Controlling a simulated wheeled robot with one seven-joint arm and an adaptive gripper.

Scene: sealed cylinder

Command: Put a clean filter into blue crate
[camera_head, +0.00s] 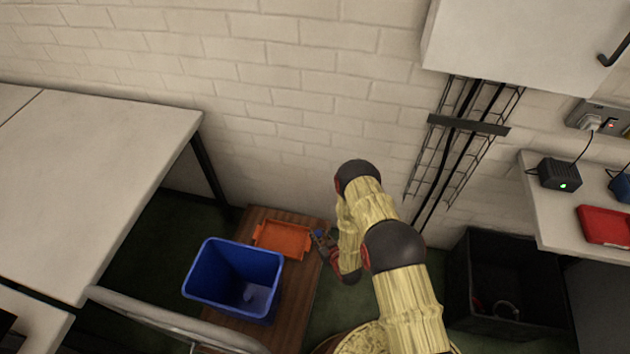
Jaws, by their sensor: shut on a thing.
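The blue crate (205,290) stands open on a brown wooden board at lower centre. A pale patch shows on its inside floor; I cannot tell whether it is an object or light. My gripper (321,240) is just right of an orange tray (282,239), up and to the right of the blue crate. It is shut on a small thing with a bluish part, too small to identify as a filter. My own arm hides part of the gripper. No filter can be clearly made out elsewhere.
The wooden board (300,290) has bare room right of the crate. A grey rail (170,318) runs in front of it. A white table (90,180) is at left. A black bin (470,310) and a shelf with a red tray (604,225) are at right.

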